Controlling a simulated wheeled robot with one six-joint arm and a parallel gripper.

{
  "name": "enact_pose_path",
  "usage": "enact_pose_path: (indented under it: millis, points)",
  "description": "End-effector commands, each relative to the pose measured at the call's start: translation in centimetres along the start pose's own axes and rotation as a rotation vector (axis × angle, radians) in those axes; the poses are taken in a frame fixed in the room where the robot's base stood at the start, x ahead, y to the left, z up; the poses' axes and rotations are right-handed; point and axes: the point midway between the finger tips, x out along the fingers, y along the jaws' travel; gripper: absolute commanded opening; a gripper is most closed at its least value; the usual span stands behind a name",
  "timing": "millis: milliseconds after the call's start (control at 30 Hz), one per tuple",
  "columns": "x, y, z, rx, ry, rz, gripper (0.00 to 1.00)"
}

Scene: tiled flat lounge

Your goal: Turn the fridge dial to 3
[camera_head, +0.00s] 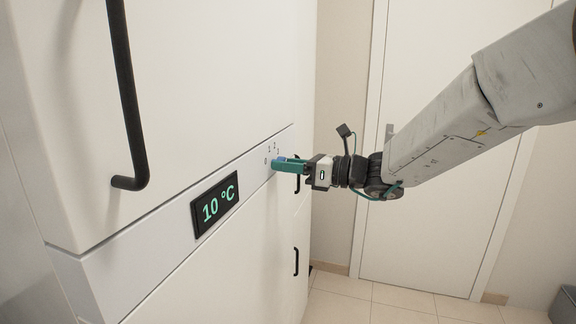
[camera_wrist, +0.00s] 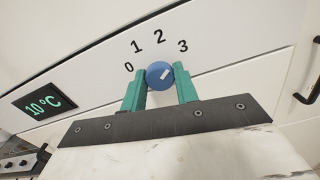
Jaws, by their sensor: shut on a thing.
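The blue round dial (camera_wrist: 157,80) sits on the fridge's white control strip, with the printed numbers 0, 1, 2 and 3 in an arc above it. Its short white mark slants up and right, towards the side of the 3 (camera_wrist: 182,46). My gripper (camera_wrist: 161,82) has its green fingers on either side of the dial, shut on it. In the head view my gripper (camera_head: 276,163) reaches the strip from the right and largely hides the dial. The fridge display (camera_head: 214,204) reads 10 °C; it also shows in the wrist view (camera_wrist: 44,102).
A long black handle (camera_head: 128,100) stands out from the upper fridge door at left. Smaller black handles (camera_head: 296,261) are on the cabinet fronts to the right. A white room door (camera_head: 440,200) stands behind my arm. Tiled floor (camera_head: 390,300) is clear below.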

Motion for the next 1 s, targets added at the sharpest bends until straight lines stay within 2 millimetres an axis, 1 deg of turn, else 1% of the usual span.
enact_pose_path:
  millis: [200, 400, 967, 1000]
  points:
    - [-0.04, -0.04, -0.04, 0.127, 0.001, -0.001, 0.07]
    - [-0.04, -0.04, -0.05, 0.197, 0.001, -0.001, 0.07]
    - [-0.03, -0.03, -0.06, 0.227, 0.001, -0.001, 0.07]
    - [-0.03, -0.03, -0.06, 0.227, 0.001, -0.001, 0.41]
